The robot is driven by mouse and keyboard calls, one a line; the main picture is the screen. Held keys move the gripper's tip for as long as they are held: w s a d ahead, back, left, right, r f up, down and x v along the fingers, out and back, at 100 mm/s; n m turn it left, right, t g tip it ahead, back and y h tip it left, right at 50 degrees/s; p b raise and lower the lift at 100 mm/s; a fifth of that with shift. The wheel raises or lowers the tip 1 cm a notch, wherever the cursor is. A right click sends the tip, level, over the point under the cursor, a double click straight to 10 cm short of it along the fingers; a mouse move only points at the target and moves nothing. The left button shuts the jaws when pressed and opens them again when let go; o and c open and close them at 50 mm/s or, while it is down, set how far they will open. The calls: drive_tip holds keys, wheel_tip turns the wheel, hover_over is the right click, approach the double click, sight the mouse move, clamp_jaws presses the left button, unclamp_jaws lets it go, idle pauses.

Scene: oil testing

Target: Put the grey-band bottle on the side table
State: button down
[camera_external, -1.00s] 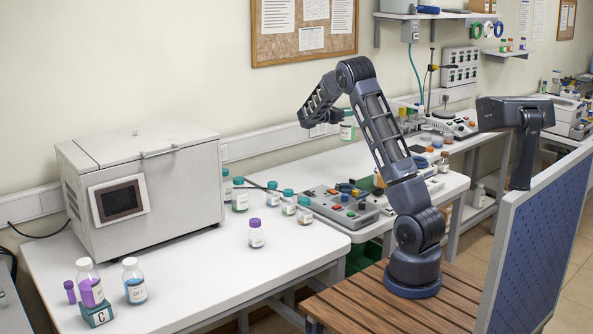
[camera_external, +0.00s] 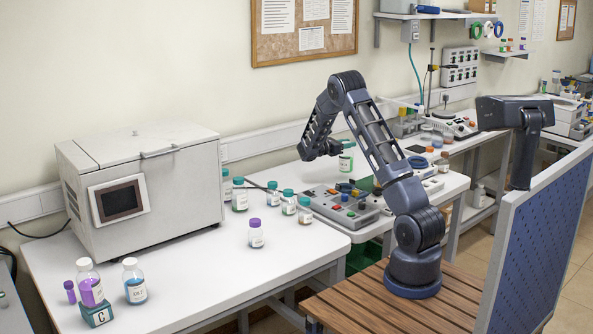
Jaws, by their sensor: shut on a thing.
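My gripper (camera_external: 338,151) is shut on a clear bottle (camera_external: 346,163) with a green cap and a pale label. The bottle is upright, low over or at the far part of the white table behind the control box; I cannot tell if its base touches the surface. A grey band cannot be made out on it at this size. The white table (camera_external: 442,190) beside my base seems to be the side table. Several similar green-capped bottles (camera_external: 240,197) stand on the nearer white bench (camera_external: 190,285).
A grey control box (camera_external: 345,210) with coloured buttons stands on the side table's near left part. A purple-capped bottle (camera_external: 256,235) stands alone on the bench. A large white box-shaped machine (camera_external: 150,185) fills the bench's back.

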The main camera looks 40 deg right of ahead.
sight(347, 150)
drive_tip(key=shift+f, duration=1.6)
drive_tip(key=c, duration=0.9)
unclamp_jaws()
